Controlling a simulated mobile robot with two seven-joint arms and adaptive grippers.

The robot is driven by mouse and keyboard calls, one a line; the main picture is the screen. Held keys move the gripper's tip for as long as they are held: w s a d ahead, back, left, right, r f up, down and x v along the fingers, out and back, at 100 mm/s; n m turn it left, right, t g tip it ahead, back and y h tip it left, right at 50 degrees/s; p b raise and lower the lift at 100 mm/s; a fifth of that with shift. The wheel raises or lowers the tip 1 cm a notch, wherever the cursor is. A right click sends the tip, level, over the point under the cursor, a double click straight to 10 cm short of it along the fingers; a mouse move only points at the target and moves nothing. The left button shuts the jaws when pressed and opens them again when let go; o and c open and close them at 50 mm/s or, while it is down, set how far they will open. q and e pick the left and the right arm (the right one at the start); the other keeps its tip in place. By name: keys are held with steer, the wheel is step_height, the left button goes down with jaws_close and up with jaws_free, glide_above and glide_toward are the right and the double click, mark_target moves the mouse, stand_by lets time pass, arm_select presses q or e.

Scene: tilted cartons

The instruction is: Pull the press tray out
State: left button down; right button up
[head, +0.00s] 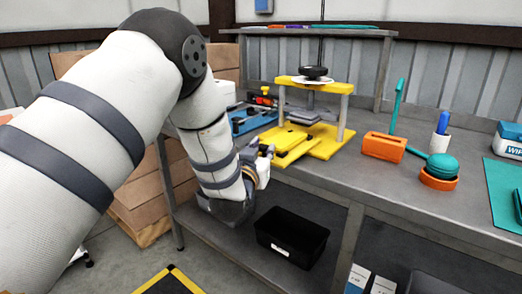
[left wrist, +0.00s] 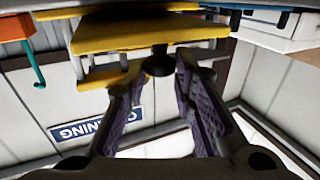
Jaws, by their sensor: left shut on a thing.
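The yellow press (head: 315,85) stands on the grey workbench, with a black knob on top, pale posts and a grey plate. Its yellow tray (head: 298,153) sticks out at the front left of the base. In the left wrist view, which is upside down, the tray (left wrist: 130,38) shows with a dark round knob (left wrist: 158,63) at its front. My left gripper (head: 266,152) is at the tray's front edge, shut on that knob; its fingers (left wrist: 160,78) lie on either side of it. My right gripper is not in view.
A blue tray of tools (head: 240,128) lies left of the press. An orange block (head: 384,146), a teal round-headed tool (head: 442,165) and a white cup (head: 439,143) stand to the right. A black bin (head: 292,236) sits on the lower shelf. Cardboard boxes (head: 140,200) are stacked at left.

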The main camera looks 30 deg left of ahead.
arm_select(q)
steer(key=c, duration=1.4)
jaws_free()
steer(key=v, duration=1.2)
